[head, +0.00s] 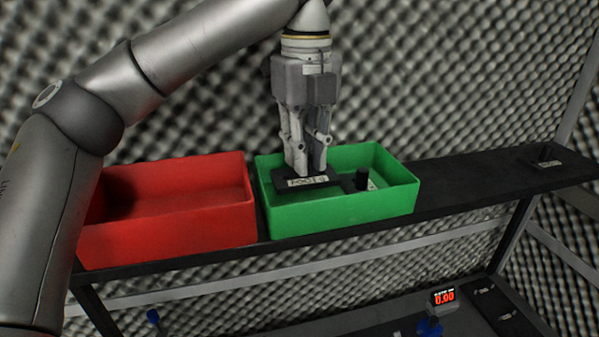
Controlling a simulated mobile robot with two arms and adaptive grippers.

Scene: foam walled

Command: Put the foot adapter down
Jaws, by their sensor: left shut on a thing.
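The foot adapter (281,184) is a flat dark plate with a white label that seems to read "FOOT". My left gripper (306,168) points straight down and is shut on it, with the fingertips at the plate's upper side. The plate is level, inside the outline of the green bin (340,214), in its left half. I cannot tell whether it touches the bin's floor. My right gripper is not in view.
A small black part (361,180) with a pale label is in the green bin, right of the adapter. A red bin (170,235) stands to the left, looking empty. The dark shelf (465,183) is clear right of the bins, up to a small dark item (546,160). A red-digit display (444,297) is below.

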